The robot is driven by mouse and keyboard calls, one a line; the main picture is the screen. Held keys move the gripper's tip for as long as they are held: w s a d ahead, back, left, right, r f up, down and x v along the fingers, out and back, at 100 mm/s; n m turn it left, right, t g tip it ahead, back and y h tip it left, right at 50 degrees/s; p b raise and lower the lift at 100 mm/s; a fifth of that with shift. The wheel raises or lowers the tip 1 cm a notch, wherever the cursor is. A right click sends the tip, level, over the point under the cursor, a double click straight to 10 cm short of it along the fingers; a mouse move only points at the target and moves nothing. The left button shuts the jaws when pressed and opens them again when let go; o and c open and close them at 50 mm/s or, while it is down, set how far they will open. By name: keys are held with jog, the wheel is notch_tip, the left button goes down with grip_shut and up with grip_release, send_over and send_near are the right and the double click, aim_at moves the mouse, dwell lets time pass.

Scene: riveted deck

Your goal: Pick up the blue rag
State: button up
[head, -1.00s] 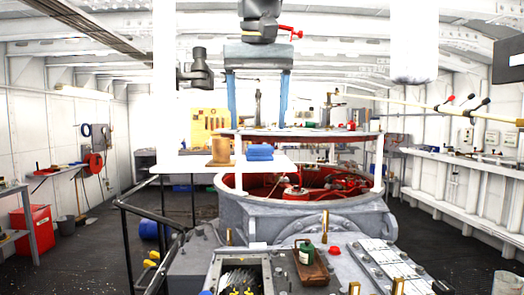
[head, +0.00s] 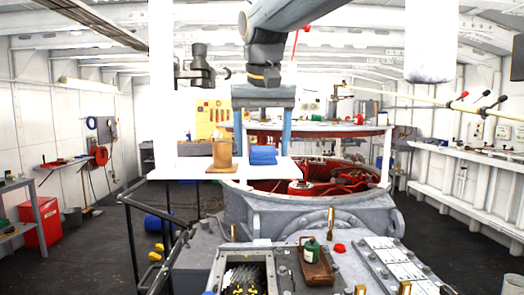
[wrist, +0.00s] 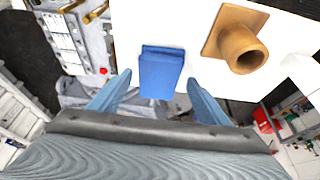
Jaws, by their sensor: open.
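The blue rag (head: 263,155) lies folded on a white shelf (head: 190,169), near its right end. It also shows in the wrist view (wrist: 160,72), ahead of my fingers and roughly between them. My gripper (head: 263,146) is open, with its two blue fingers pointing down on either side of the rag in the head view. The rag looks apart from both fingers; I cannot tell the exact height gap.
A tan flanged pipe piece (head: 222,155) stands on the shelf just left of the rag, also seen in the wrist view (wrist: 239,46). Below and behind is a large round grey housing (head: 300,210) with red parts.

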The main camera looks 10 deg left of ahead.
jog(key=shift+c, duration=0.4)
jog(key=c, duration=1.2)
jog(key=shift+o, duration=0.2)
